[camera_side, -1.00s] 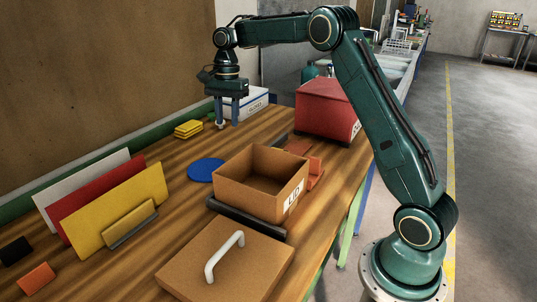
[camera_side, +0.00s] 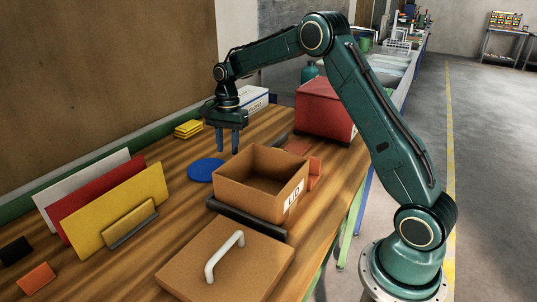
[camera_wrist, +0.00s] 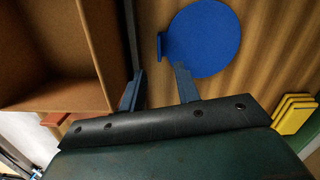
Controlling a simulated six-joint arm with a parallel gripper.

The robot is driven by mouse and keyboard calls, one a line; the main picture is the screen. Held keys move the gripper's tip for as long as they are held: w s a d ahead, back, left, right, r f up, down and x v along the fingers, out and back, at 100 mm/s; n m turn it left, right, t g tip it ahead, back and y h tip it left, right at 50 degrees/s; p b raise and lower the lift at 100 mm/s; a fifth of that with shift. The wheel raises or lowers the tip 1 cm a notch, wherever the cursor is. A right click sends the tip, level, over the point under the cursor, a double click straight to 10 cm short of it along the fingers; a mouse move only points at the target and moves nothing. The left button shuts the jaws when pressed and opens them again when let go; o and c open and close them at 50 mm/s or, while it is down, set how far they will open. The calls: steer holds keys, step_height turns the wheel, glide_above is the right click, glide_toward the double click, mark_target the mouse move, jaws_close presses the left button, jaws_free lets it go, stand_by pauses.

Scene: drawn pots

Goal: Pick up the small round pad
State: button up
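The small round pad (camera_side: 206,170) is a flat blue disc lying on the wooden bench. It lies left of the open brown box in the side view. In the wrist view the pad (camera_wrist: 208,40) is at the top, just beyond the right finger, with a small blue tab at its left edge. My gripper (camera_side: 228,151) points down above the bench, behind and to the right of the pad in the side view. Its two blue fingers are apart with nothing between them, also in the wrist view (camera_wrist: 157,68).
The open brown box (camera_side: 250,197) stands close to the gripper's right. Its lid (camera_side: 200,270) with a white handle lies in front. Yellow pads (camera_side: 188,128) are stacked behind. Upright panels (camera_side: 85,215) stand at left. A red box (camera_side: 325,110) is at the back right.

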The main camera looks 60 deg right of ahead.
steer(key=shift+a+f, duration=0.15)
steer(key=shift+f, duration=1.15)
steer(key=shift+a+f, duration=0.15)
steer(key=shift+f, duration=1.15)
jaws_close()
